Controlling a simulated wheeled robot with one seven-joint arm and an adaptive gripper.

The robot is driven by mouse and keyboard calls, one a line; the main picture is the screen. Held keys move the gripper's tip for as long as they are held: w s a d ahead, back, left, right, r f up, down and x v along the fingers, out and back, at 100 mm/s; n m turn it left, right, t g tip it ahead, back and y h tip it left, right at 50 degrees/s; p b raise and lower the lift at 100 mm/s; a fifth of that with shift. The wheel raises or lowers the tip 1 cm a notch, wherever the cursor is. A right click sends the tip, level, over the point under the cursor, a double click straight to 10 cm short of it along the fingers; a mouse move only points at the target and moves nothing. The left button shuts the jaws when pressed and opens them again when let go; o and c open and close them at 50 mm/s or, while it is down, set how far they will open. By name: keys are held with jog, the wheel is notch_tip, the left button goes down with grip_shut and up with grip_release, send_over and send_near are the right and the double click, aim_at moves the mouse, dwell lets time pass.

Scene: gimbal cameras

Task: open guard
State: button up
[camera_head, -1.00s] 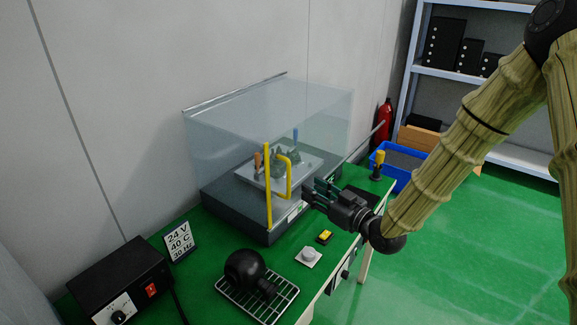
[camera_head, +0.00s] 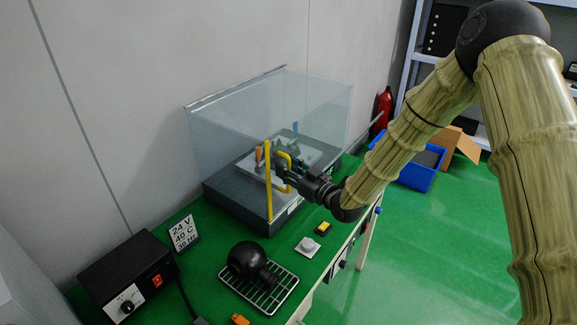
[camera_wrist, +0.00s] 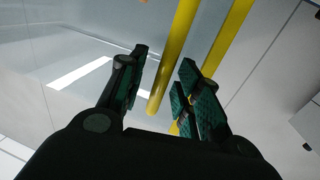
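The guard (camera_head: 225,120) is a clear box-shaped cover over a dark base (camera_head: 235,205) on the green bench, and it is down. A yellow handle (camera_head: 268,185) stands at its front. My gripper (camera_head: 284,172) is at the handle, with its fingers spread. In the wrist view my gripper (camera_wrist: 165,85) is open, and a yellow bar (camera_wrist: 172,65) runs between the two sides of fingers. Contact with the bar cannot be told. Behind the clear panel is a light plate with an orange-handled and a blue-handled part, partly hidden by my gripper.
A black round object (camera_head: 247,260) lies on a wire rack (camera_head: 262,290) at the front. A white button (camera_head: 307,246) and a yellow switch (camera_head: 323,228) are close below my arm. A black power box (camera_head: 128,280) and a sign (camera_head: 184,233) stand left. A blue bin (camera_head: 420,178) is behind.

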grip_shut()
jog(key=shift+w, duration=0.1)
